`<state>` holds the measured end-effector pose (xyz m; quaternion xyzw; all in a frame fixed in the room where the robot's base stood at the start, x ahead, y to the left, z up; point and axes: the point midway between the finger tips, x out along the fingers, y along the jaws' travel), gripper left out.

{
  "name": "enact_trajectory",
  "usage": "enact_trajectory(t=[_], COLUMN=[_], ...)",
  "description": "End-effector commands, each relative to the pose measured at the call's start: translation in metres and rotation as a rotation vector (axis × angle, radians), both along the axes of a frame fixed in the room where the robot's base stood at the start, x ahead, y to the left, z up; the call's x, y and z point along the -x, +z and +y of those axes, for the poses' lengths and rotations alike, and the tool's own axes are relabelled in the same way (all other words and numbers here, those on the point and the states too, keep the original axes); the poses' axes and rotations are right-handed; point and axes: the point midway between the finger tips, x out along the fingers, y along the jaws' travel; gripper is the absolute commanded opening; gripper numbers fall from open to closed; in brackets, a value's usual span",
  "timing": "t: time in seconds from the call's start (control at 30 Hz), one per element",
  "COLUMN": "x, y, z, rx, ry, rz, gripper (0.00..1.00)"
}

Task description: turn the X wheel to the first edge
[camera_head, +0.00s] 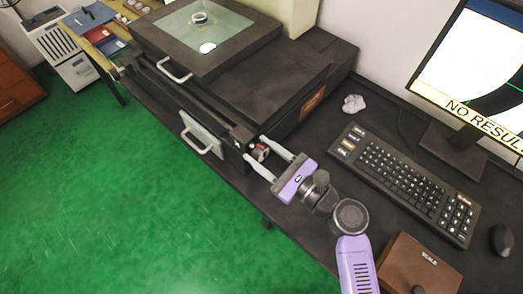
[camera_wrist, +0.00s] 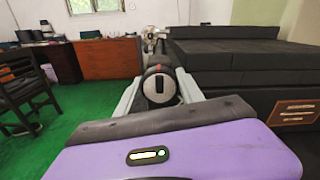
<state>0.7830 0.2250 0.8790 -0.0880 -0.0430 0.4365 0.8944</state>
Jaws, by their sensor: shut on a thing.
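The X wheel (camera_head: 260,152) is a small dark knob with a pale face and a red mark, on the near end of the black measuring machine. My purple gripper (camera_head: 271,165) has its two grey fingers reaching to either side of the knob and is shut on it. In the wrist view the knob (camera_wrist: 159,86) sits between the fingers (camera_wrist: 160,95), with a white and dark face and a red mark at its top. The monitor (camera_head: 480,70) shows a green line beside a dark round shape and the words "NO RESUL", cut off by the picture's edge.
The machine's stage (camera_head: 260,38) carries a bearing ring (camera_head: 199,18) and a bright round spot on its glass. A keyboard (camera_head: 400,180), a mouse (camera_head: 502,240), a crumpled cloth (camera_head: 353,103) and a brown box marked SCALE (camera_head: 418,268) lie on the dark table. Green floor is free at left.

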Motion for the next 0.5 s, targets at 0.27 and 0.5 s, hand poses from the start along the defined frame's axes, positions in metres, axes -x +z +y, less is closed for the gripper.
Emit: enact_trajectory(t=[0.27, 0.5], x=[-0.0001, -0.0001], y=[-0.0033, -0.0031], z=[-0.0010, -0.0007], rx=[0.086, 0.255], ry=[-0.001, -0.001], rz=[-0.113, -0.326], gripper=[0.04, 0.04])
